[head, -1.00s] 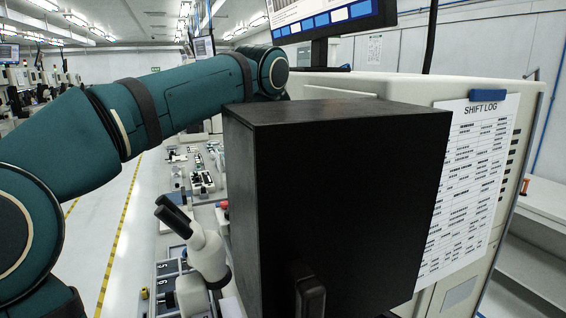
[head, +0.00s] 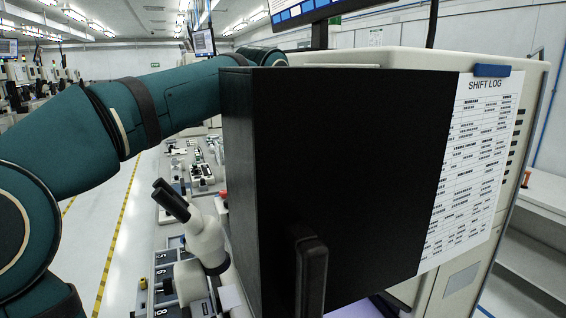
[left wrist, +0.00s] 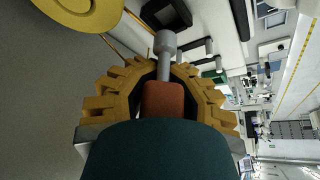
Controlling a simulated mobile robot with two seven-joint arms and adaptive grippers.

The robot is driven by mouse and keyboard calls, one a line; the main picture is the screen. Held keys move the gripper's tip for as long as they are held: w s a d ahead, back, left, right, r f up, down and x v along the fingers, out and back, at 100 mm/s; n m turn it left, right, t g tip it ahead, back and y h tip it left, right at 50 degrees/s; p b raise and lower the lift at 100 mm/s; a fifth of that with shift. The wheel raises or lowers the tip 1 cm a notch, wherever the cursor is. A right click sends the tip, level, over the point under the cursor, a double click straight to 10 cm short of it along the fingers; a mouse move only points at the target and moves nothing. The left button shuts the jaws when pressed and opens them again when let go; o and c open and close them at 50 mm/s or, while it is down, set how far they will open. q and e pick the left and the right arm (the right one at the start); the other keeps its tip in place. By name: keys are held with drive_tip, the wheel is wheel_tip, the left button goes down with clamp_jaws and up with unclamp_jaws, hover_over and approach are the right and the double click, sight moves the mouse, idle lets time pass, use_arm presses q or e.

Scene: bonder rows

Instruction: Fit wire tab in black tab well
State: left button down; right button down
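In the head view my left arm reaches in from the left, and its far end passes behind a large black box, so the gripper is hidden there. In the left wrist view my left gripper (left wrist: 165,72) shows its yellow ribbed fingers, curving in from both sides. Between them are a red-brown block (left wrist: 163,100) and a grey stem with a rounded head (left wrist: 165,42). I cannot tell whether the fingers touch these. I cannot make out the wire tab or the black tab well. My right gripper is in neither view.
The black box (head: 345,170) with a vertical handle (head: 311,275) blocks the middle of the head view. A pale machine with a shift log sheet (head: 470,160) stands behind it. A white microscope (head: 200,235) stands left of it. A yellow disc (left wrist: 85,12) is at the wrist view's upper left.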

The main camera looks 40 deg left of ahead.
use_arm(q)
drive_tip(key=shift+f, duration=0.15)
idle(0.5)
drive_tip(key=shift+f+b, duration=0.85)
drive_tip(key=shift+f, duration=0.15)
drive_tip(key=shift+f, duration=0.2)
idle(0.3)
drive_tip(key=shift+f+b, duration=0.35)
drive_tip(key=shift+b, duration=0.05)
drive_tip(key=c, duration=1)
unclamp_jaws()
